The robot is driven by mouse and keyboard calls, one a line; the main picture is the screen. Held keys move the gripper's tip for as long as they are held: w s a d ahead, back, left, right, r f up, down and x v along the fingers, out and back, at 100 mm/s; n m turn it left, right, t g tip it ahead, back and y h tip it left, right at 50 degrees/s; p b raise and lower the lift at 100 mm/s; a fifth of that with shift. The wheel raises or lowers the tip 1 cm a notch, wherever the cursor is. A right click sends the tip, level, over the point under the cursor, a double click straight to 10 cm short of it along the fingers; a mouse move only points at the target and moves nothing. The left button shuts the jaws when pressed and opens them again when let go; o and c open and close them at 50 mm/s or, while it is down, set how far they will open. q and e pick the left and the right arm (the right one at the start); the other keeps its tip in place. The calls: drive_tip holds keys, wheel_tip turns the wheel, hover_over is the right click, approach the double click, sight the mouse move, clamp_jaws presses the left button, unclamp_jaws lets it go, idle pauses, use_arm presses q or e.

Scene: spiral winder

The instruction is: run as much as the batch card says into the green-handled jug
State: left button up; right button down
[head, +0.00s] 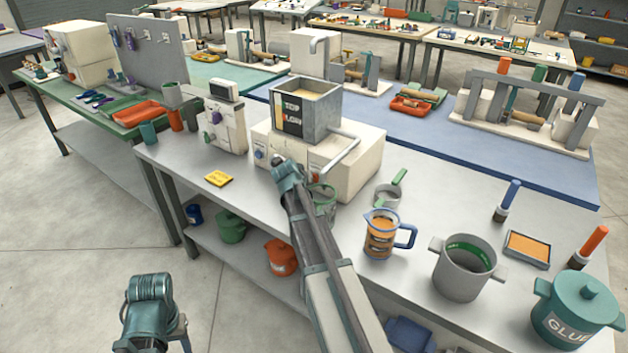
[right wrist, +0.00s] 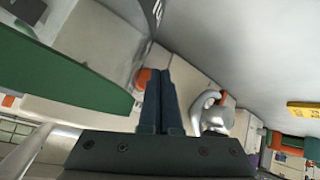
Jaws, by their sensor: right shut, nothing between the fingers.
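The green-handled jug (head: 323,198) stands by the front of the cream dispensing machine (head: 345,172), partly hidden behind my right arm. A large green band, probably its handle, and a clear wall fill the left of the right wrist view (right wrist: 60,70). My right gripper (head: 287,168) is at the machine's front, its fingers shut and empty in the right wrist view (right wrist: 162,100). My left gripper (head: 152,305) hangs clear of the table.
A blue-handled jug (head: 380,240) with orange contents, a small green-handled pan (head: 388,194), a grey pot (head: 463,275) and a teal glue pot (head: 575,308) stand to the right. A smaller cream device (head: 226,125) stands left. The table front around the card is clear.

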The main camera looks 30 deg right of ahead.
drive_tip(key=shift+d, duration=0.2)
idle(0.6)
drive_tip(key=shift+w+d, duration=0.15)
drive_tip(key=shift+d, duration=0.05)
drive_tip(key=shift+w+d, duration=0.15)
drive_tip(key=shift+d, duration=0.3)
idle(2.0)
drive_tip(key=shift+a, duration=0.1)
drive_tip(key=shift+s+a, duration=0.35)
drive_tip(key=shift+a, duration=0.35)
drive_tip(key=shift+a, duration=0.1)
drive_tip(key=shift+s+a, duration=0.3)
drive_tip(key=shift+a, duration=0.45)
drive_tip(key=shift+s+a, duration=0.35)
drive_tip(key=shift+a, duration=0.4)
drive_tip(key=shift+s+a, duration=0.3)
drive_tip(key=shift+a, duration=0.45)
